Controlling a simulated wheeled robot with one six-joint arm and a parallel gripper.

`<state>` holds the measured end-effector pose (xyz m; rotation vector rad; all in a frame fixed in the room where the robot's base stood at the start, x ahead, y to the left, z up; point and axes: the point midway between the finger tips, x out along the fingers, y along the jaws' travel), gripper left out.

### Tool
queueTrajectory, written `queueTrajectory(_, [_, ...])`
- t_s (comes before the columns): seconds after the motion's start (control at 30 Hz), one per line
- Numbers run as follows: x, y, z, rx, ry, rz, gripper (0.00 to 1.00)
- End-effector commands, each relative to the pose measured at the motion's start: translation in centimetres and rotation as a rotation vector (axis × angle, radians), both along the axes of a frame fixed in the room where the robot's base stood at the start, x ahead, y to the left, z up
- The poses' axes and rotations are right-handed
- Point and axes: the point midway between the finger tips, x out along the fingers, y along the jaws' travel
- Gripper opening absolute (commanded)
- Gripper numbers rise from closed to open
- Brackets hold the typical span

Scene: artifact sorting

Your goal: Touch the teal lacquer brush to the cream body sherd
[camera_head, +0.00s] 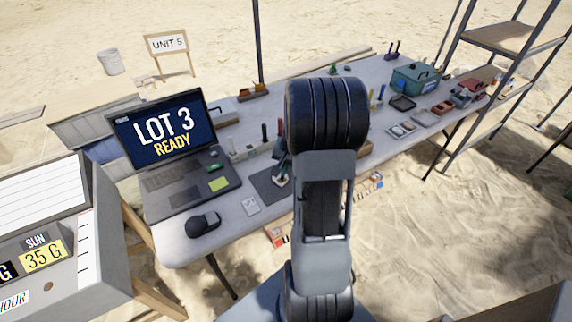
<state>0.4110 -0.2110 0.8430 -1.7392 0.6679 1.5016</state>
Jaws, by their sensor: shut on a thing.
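My gripper (283,172) shows only in part at the left edge of my own arm, low over the dark mat (266,187) on the table. It is shut on a slim teal thing, which looks like the teal lacquer brush; my arm and fingers hide most of it. A small pale patch (282,184) shows just below the fingers on the mat. It may be the cream body sherd, but it is too small to be sure. I cannot tell whether the brush touches it.
A laptop (178,187) reading "LOT 3 READY" stands left of the mat, with a mouse (202,224) and a small white card (250,206) in front. A block with upright tools (253,148) stands behind. A green box (414,78) and several trays lie at the far right.

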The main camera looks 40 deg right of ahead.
Motion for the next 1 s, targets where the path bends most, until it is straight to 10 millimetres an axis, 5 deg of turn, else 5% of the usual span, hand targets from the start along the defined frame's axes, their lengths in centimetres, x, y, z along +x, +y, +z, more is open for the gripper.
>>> queueTrajectory(1.0, [0.1, 0.0, 6.7, -0.002, -0.003, 0.000, 0.00])
